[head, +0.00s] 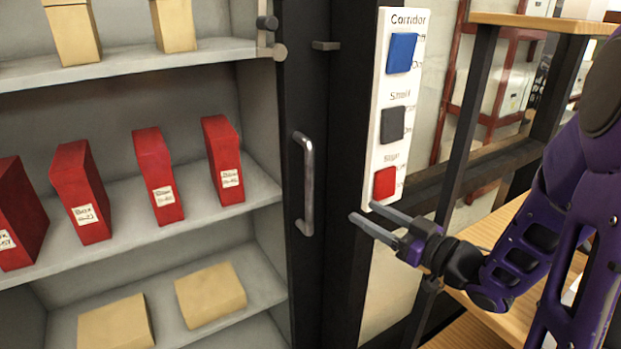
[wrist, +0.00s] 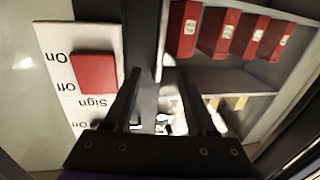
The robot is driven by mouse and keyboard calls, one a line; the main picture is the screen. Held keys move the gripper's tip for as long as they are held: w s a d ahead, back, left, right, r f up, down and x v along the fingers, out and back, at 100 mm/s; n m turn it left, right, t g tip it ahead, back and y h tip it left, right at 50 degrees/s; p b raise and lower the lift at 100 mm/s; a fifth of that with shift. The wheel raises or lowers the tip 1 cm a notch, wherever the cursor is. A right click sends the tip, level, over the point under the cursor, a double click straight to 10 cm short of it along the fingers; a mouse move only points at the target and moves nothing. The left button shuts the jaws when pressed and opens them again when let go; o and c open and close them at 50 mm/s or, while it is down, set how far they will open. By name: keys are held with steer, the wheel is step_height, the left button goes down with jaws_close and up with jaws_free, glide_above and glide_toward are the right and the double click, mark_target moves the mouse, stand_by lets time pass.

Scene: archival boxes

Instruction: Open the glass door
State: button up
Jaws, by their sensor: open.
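The glass door's dark frame (head: 300,90) stands at the right of a grey cabinet in the head view, with shelves showing to its left. I see no clear gap at the door, and the glass itself is hard to make out. Its upright silver handle (head: 307,185) is on this frame. My gripper (head: 364,211) is open and empty, to the right of the handle and apart from it, just below the switch panel. In the wrist view my gripper's two fingers (wrist: 160,73) are spread; I cannot clearly tell the handle there.
A white switch panel (head: 378,155) with blue, dark and red switches is close to my fingertips. Red boxes (head: 222,165) and tan boxes (head: 210,295) stand on the shelves. A wooden shelf rack (head: 480,235) is at the right, behind my arm.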

mark_target(313, 183)
steer(key=x, duration=1.7)
steer(key=shift+a+f, duration=0.15)
steer(key=shift+a, duration=0.05)
steer(key=shift+c, duration=0.2)
jaws_close()
stand_by(0.6)
